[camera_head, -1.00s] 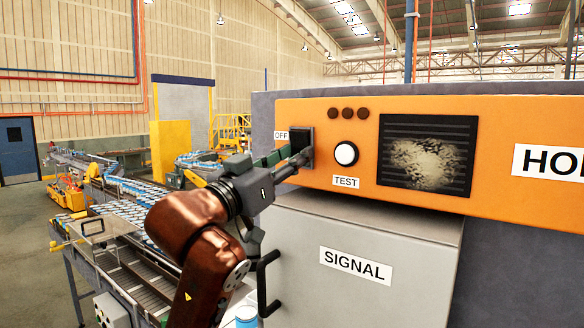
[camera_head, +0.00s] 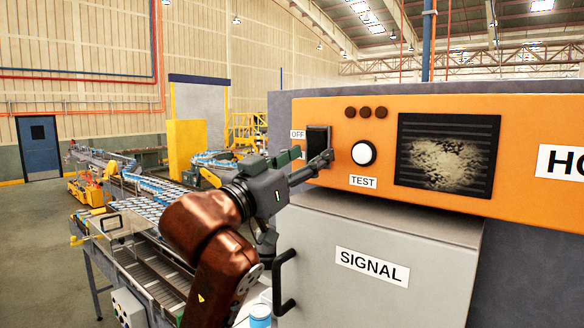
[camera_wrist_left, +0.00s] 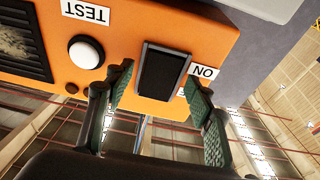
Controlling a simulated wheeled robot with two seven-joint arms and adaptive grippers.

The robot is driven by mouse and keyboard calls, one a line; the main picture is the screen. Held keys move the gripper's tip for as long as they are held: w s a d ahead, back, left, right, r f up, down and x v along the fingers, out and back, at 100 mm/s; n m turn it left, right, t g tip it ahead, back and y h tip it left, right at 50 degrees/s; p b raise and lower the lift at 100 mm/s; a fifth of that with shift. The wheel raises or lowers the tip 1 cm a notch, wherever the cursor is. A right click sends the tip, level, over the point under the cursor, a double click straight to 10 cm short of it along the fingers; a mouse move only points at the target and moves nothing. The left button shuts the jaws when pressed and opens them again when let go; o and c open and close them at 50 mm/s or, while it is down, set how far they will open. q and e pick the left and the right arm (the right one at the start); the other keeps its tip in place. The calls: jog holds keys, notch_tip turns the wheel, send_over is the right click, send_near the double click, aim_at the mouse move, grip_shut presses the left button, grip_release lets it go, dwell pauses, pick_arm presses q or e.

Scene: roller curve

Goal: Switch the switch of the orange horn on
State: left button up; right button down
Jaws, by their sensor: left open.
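The orange horn panel (camera_head: 345,188) carries a black rocker switch (camera_head: 318,138) at its left end. An OFF label (camera_head: 298,134) sits beside the switch's upper part. In the left wrist view the panel is upside down. There the switch (camera_wrist_left: 162,72) shows between the fingers, with an ON label (camera_wrist_left: 204,72) beside it and another label partly hidden by a finger. My left gripper (camera_head: 308,162) is open in front of the switch's lower part, one finger to each side. It also shows in the left wrist view (camera_wrist_left: 158,84). I cannot tell whether it touches the panel. My right gripper is out of view.
A white TEST button (camera_head: 363,153), several dark lamps (camera_head: 366,112) and a dark grille (camera_head: 446,155) are right of the switch. Below, a grey SIGNAL box (camera_head: 400,240) with a black handle (camera_head: 284,282) juts forward. A roller conveyor with cans (camera_head: 140,215) runs at left.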

pick_arm(q)
jog(key=v, duration=1.1)
